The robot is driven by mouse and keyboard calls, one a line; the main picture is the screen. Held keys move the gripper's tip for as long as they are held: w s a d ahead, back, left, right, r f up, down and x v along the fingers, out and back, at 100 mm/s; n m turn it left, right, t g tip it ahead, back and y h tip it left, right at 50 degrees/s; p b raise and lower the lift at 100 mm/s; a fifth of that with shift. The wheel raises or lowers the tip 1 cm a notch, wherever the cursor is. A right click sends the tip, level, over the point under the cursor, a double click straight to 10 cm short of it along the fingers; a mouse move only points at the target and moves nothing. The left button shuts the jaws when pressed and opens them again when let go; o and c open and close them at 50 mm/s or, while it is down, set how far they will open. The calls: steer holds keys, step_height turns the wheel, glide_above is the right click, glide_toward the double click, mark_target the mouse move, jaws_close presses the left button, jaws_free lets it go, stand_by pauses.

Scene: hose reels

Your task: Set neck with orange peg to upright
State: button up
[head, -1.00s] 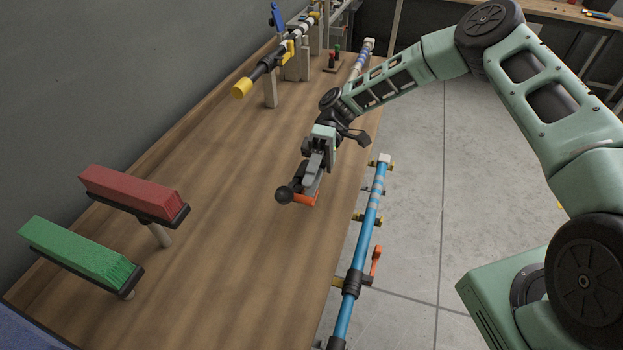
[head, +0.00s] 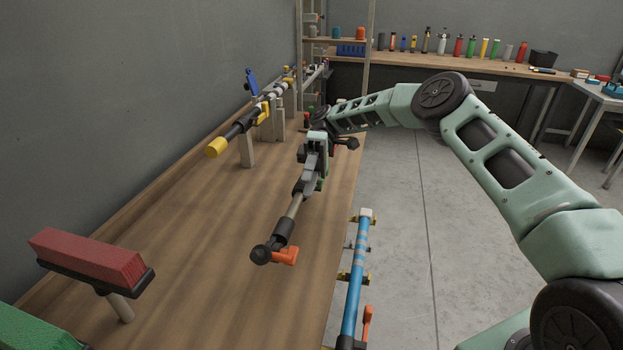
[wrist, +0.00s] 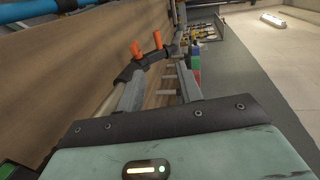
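The neck (head: 283,232) is a black joint with a round black knob on the end of a tan rod (head: 294,207) over the wooden bench. An orange peg (head: 286,256) sticks out sideways from it. In the wrist view, the black neck (wrist: 128,72) bends at the end of the pale rod (wrist: 106,104), and two orange stubs (wrist: 157,40) show on it. My gripper (head: 303,186) is behind the neck along the rod in the head view. In the wrist view, its two grey fingers (wrist: 158,88) stand apart, with the rod beside the left finger. I see nothing clamped between them.
A blue pole (head: 353,285) with an orange lever runs along the bench's right edge. A red brush (head: 90,258) and a green brush (head: 35,330) stand at front left. A yellow-tipped pole (head: 236,132) sits on posts at the back left. The mid-left bench (head: 205,220) is clear.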

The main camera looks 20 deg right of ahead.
steer(key=shift+p+v, duration=0.85)
steer(key=shift+v, duration=0.55)
